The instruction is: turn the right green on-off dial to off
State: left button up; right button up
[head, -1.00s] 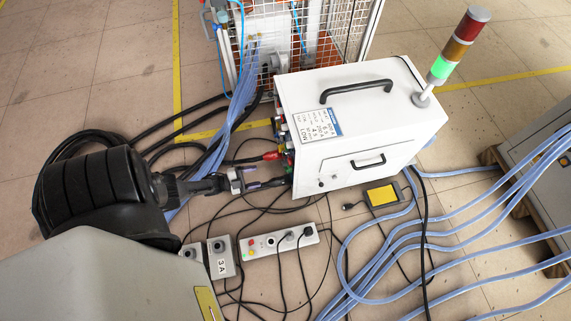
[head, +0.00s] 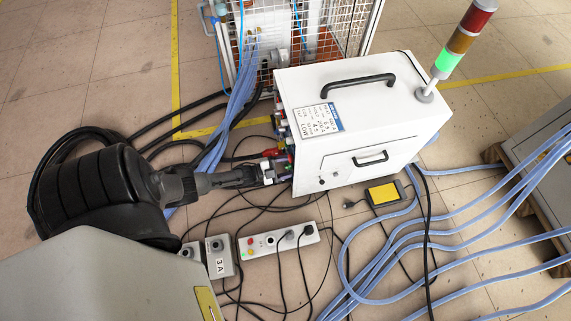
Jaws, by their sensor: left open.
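The white induction heater box (head: 350,125) stands in the middle of the head view. Its left face is seen edge-on and carries several small coloured knobs and plugs, with red (head: 287,157) and green parts among them. I cannot make out the right green dial itself or its setting. My left gripper (head: 276,169) is at the lower part of that face, with its fingertips close to the knobs. It is open; whether it touches a knob cannot be told. My right gripper is not in view.
A power strip (head: 279,241) and a grey box marked 3A (head: 219,257) lie on the floor in front. Black cables and blue hoses (head: 381,260) cross the floor. A wire cage (head: 300,35) stands behind.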

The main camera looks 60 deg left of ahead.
pick_arm(q)
jog(key=c, duration=0.9)
jog(key=shift+n, duration=0.3)
jog(key=n, duration=0.3)
jog(key=shift+n, duration=0.4)
jog(key=n, duration=0.9)
jog(key=shift+n, duration=2.2)
